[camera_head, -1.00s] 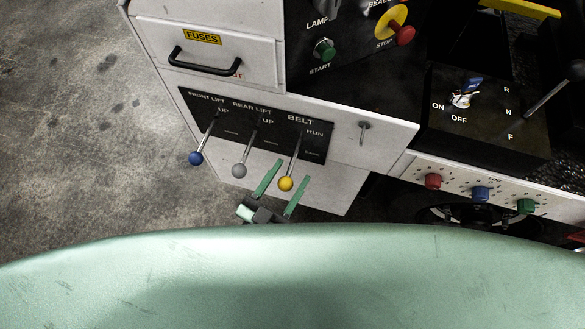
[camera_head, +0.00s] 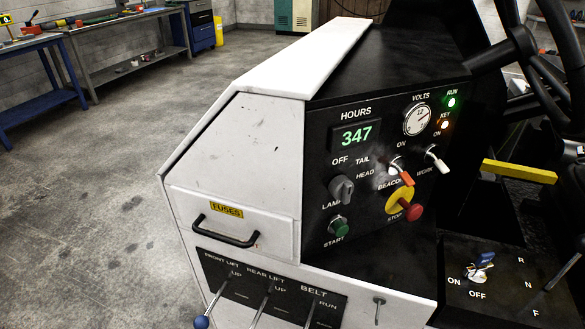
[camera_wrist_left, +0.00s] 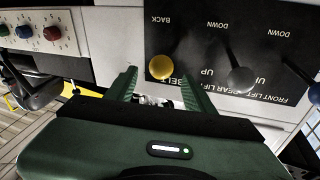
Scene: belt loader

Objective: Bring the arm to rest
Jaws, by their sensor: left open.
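My left gripper (camera_wrist_left: 159,84) is open in the left wrist view, its two green fingers apart. The yellow knob (camera_wrist_left: 161,67) of the BELT lever appears between the fingertips, with a gap on each side; I cannot tell its depth. The grey knob (camera_wrist_left: 240,79) of the REAR LIFT lever is to the right of the fingers. The blue FRONT LIFT knob (camera_wrist_left: 293,72) is farther right. In the head view neither gripper shows, and the bottom edge cuts off the BELT lever (camera_head: 310,314).
The white console (camera_head: 240,140) carries a fuse drawer handle (camera_head: 226,232), a green START button (camera_head: 338,227) and a red STOP button (camera_head: 411,211). The RUN light (camera_head: 451,102) glows green. Workbenches (camera_head: 120,40) stand at the back left. The floor between is open.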

